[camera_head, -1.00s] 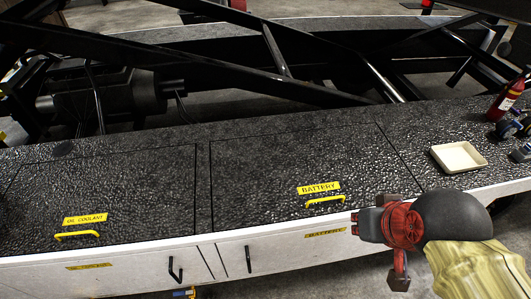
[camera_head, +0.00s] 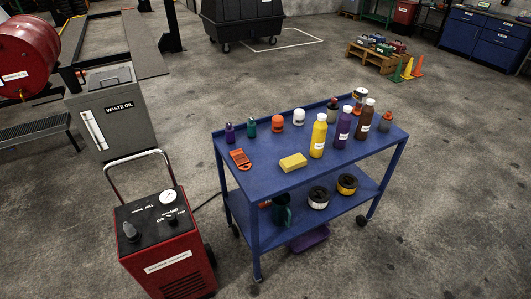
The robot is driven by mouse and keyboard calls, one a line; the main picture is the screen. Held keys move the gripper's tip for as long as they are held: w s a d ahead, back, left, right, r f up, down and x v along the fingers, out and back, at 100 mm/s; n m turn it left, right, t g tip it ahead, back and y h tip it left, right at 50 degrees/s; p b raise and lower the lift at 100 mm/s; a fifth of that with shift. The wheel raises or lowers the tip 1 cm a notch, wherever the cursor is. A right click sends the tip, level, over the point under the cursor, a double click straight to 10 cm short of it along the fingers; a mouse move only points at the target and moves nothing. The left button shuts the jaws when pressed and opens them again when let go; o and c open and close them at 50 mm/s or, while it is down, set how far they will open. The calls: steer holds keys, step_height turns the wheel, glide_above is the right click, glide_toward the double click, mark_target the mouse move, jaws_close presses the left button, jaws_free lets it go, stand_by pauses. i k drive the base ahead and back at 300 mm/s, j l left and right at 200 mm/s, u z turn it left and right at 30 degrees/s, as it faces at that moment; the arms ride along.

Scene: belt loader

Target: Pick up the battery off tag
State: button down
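An orange tag-like piece (camera_head: 239,159) with dark markings lies flat near the left end of the top of a blue cart (camera_head: 268,183). Its lettering is too small to read, so I cannot tell whether it is the battery off tag. My gripper is not in view.
Purple (camera_head: 230,133) and green (camera_head: 250,127) padlock-like items, a yellow sponge-like block (camera_head: 293,162) and several bottles share the cart top. A red wheeled machine (camera_head: 168,245) stands left of the cart, a grey waste oil container (camera_head: 112,120) behind it. Floor right of the cart is clear.

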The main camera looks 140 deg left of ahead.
mark_target(239, 157)
steer(key=u, duration=4.6)
steer(key=i+l+u, duration=0.15)
steer(key=i, duration=0.3)
steer(key=i+l+u, duration=0.15)
steer(key=i, duration=0.3)
steer(key=i+l+u, duration=0.15)
steer(key=i, duration=0.25)
steer(key=i+l+u, duration=0.15)
steer(key=i+l, duration=0.15)
steer(key=i, duration=0.15)
